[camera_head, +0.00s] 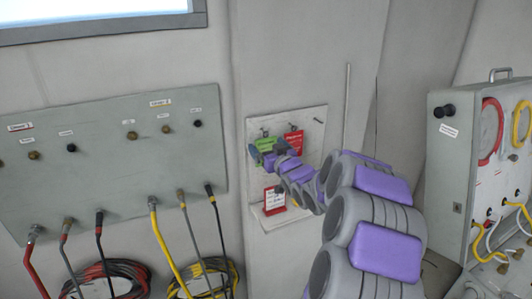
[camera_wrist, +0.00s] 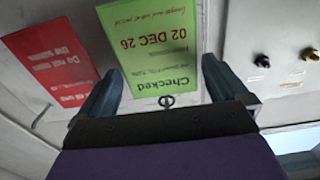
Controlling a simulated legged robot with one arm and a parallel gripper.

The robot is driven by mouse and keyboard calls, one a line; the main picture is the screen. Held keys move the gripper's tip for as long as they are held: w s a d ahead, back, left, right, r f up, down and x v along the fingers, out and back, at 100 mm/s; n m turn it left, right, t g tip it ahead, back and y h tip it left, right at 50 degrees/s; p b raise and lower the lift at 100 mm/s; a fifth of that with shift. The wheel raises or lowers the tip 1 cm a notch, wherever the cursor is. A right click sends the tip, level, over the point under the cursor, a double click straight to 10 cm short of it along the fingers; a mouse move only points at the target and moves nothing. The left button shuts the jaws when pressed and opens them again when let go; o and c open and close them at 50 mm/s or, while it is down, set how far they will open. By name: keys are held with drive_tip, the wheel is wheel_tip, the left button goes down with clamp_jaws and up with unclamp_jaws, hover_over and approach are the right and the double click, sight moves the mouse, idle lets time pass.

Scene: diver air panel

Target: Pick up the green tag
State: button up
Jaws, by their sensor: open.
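The green tag (camera_head: 265,144) hangs on the small white board on the wall. In the wrist view the green tag (camera_wrist: 152,42) appears upside down, with printed text and a small ring or hook at its edge nearest my gripper. My gripper (camera_wrist: 162,72) is open, with one blue-grey finger on each side of the tag. I cannot tell whether a finger touches it. In the head view my gripper (camera_head: 267,154) is at the board, partly covering the tag's lower part.
A red tag (camera_head: 293,142) hangs just right of the green one; it also shows in the wrist view (camera_wrist: 52,58), close to one finger. A red-and-white card (camera_head: 273,201) stands below. A hose panel (camera_head: 110,165) is at left, a grey gauge case (camera_head: 448,180) at right.

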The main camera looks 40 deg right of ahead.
drive_tip(key=shift+c, duration=0.2)
drive_tip(key=c, duration=0.8)
drive_tip(key=shift+c, duration=0.2)
drive_tip(key=shift+r+p, duration=0.3)
drive_tip(key=shift+r, duration=0.1)
drive_tip(key=b+v, duration=0.3)
drive_tip(key=v, duration=1.5)
drive_tip(key=shift+d+f, duration=0.1)
